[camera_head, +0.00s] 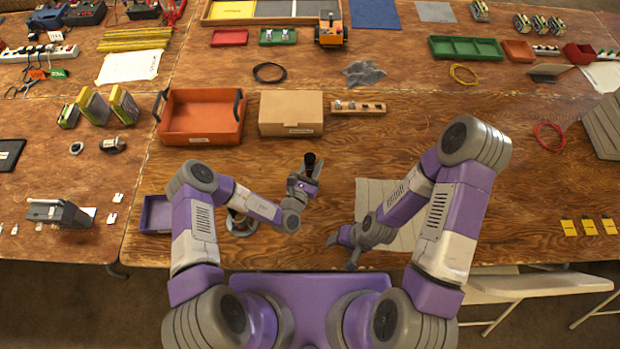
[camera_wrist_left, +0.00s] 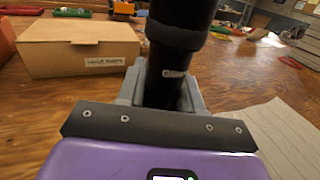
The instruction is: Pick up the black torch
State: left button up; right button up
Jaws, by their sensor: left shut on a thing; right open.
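The black torch (camera_head: 310,159) stands roughly upright in my left gripper (camera_head: 304,182), near the middle of the table. In the left wrist view the torch (camera_wrist_left: 178,45) rises between the grey fingers (camera_wrist_left: 165,88), which are shut on it. Its upper end runs out of the top of that view, and its lower end is hidden behind the gripper body. Whether it touches the table cannot be told. My right gripper (camera_head: 344,250) is open and empty, low near the front edge of the table, by the left side of a grey mat.
A cardboard box (camera_head: 291,113) and an orange bin (camera_head: 201,117) stand behind the torch. A wooden block with small parts (camera_head: 358,107) lies right of the box. The grey ribbed mat (camera_head: 375,190) is to the right. A purple tray (camera_head: 157,215) sits left. Bare table lies right of the mat.

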pick_arm(q)
grip_shut()
pick_arm(e)
notch_tip(320, 180, up, 2)
jog(key=shift+r+p, duration=0.1)
jog(key=shift+p, duration=0.95)
pick_arm(q)
notch_tip(320, 180, up, 10)
